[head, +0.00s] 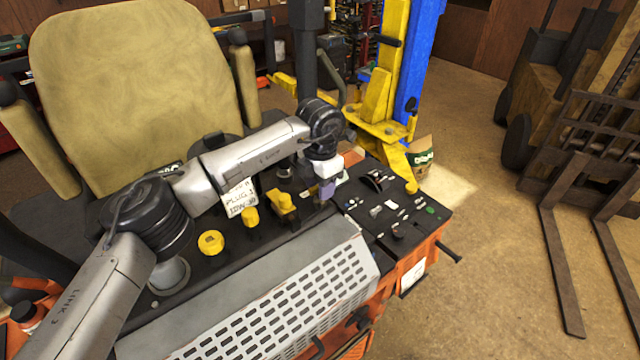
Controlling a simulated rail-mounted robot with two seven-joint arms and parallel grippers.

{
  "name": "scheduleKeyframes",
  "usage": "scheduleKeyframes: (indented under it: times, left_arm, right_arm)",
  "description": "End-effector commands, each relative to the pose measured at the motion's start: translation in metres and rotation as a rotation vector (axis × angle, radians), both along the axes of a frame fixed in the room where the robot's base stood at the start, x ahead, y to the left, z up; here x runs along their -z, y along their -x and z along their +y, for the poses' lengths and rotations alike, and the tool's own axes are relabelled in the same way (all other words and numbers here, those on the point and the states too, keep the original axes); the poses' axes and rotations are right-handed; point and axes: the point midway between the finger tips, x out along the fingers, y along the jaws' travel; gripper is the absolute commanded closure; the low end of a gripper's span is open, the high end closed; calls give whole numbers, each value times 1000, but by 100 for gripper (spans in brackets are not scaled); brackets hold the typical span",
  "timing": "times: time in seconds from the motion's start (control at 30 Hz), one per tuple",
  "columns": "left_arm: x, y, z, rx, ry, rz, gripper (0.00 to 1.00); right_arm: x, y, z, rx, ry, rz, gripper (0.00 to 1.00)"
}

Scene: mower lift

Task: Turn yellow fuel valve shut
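Three yellow parts sit on the mower's dark console: a round ribbed cap (211,242), a small knob (250,217) and a blocky, lever-like handle (284,201). The blocky handle looks most like the fuel valve, but I cannot read a label on it. My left arm reaches across the console from the left. My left gripper (326,190) points down just right of the blocky handle, seemingly apart from it. Its fingers are small and seen nearly edge-on, so their opening is unclear. My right gripper is not in view.
A handwritten tag (239,197) stands behind the small knob. A slotted grey cover (290,300) lies in front, and a black control panel (385,208) lies to the right. The tan seat (140,75) and a yellow-blue lift post (400,70) stand behind. Open floor lies right, before a forklift (570,120).

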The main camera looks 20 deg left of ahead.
Motion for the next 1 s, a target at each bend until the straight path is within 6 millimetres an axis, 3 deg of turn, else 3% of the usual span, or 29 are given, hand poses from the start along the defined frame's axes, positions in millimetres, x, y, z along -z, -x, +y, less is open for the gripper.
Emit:
scheduleKeyframes:
  times: [0.17, 0.7, 1.0]
  left_arm:
    - [-8, 0, 0, -1, 1, -1, 61]
    - [-106, 0, 0, -1, 1, -3, 61]
    - [-135, 0, 0, 0, 0, 0, 61]
  right_arm:
    - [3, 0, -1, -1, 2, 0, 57]
    - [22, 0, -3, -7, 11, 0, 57]
    - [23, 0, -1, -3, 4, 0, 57]
